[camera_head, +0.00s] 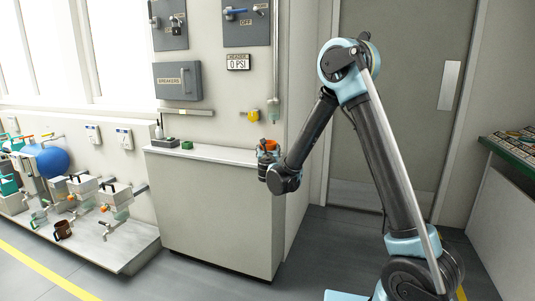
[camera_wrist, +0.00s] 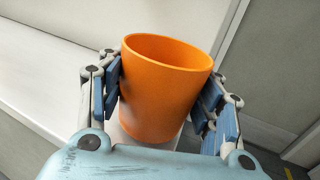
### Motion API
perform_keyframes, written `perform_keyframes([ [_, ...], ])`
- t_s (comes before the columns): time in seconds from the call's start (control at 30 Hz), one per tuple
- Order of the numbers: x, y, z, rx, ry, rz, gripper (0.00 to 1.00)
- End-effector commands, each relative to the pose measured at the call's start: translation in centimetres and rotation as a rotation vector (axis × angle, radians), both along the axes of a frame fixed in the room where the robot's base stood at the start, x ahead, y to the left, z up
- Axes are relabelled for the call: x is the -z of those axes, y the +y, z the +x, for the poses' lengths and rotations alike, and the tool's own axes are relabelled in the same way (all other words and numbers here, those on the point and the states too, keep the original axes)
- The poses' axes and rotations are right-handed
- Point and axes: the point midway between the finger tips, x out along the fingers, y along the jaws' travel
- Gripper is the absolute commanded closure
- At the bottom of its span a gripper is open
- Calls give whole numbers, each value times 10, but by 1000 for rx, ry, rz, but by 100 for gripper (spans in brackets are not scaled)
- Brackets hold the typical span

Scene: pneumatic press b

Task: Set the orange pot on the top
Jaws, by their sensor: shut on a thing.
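The orange pot (camera_wrist: 160,95) is upright and slightly tilted in the wrist view, held between the blue-padded fingers of my gripper (camera_wrist: 162,90). The gripper is shut on it from both sides. In the head view a small part of the orange pot (camera_head: 268,146) shows at the right end of the white cabinet's top (camera_head: 215,153), partly hidden by my gripper (camera_head: 268,158) and wrist. In the wrist view the white top (camera_wrist: 45,95) lies behind and to the left of the pot. I cannot tell whether the pot's base touches it.
A green block (camera_head: 187,145) and a dark device (camera_head: 166,142) stand on the left of the cabinet top; its middle is clear. A yellow fitting (camera_head: 254,116) on a pipe hangs on the wall above. A grey door (camera_head: 405,100) is at the right.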

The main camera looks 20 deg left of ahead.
Motion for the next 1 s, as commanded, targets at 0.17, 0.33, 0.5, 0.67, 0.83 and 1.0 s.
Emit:
perform_keyframes([
  [0.17, 0, -2, 13, 1, 0, 0, 65],
  [0.33, 1, -3, 26, 1, 0, 0, 65],
  [0.5, 1, -4, 38, 2, 0, 0, 65],
  [0.67, 1, -5, 50, 1, 0, 0, 65],
  [0.83, 2, -6, 59, 1, 0, 0, 65],
  [1.0, 2, -6, 66, 2, 0, 0, 65],
])
